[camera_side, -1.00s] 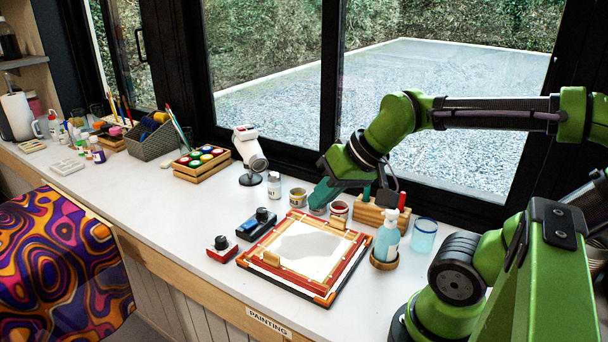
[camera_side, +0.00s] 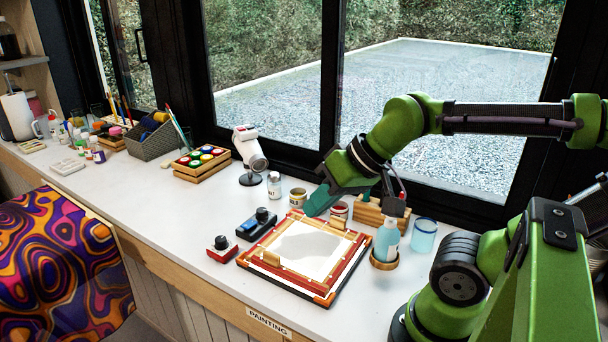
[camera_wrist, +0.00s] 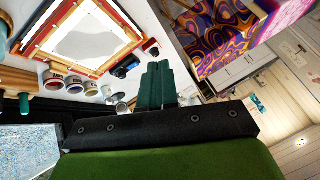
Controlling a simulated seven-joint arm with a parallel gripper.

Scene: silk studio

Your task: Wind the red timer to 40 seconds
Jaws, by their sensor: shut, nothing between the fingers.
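The red timer (camera_side: 221,248) is a small red box with a black knob on top, standing on the white worktop left of the framed screen. It also shows in the wrist view (camera_wrist: 151,48), just above my fingertips in the picture. A blue timer (camera_side: 256,223) with a black knob stands next to it, and shows in the wrist view too (camera_wrist: 126,66). My gripper (camera_side: 308,212) is shut and empty, with teal fingers together, in the air near the far edge of the framed screen. In the wrist view my fingers (camera_wrist: 155,66) are side by side. The dial markings are too small to read.
The framed screen (camera_side: 269,274) lies in front of my gripper. Paint jars (camera_side: 297,199), a lidded bottle (camera_side: 273,188) and a white lamp-like device (camera_side: 249,150) stand behind. A soap bottle (camera_side: 387,240) stands at right. The worktop left of the red timer is clear.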

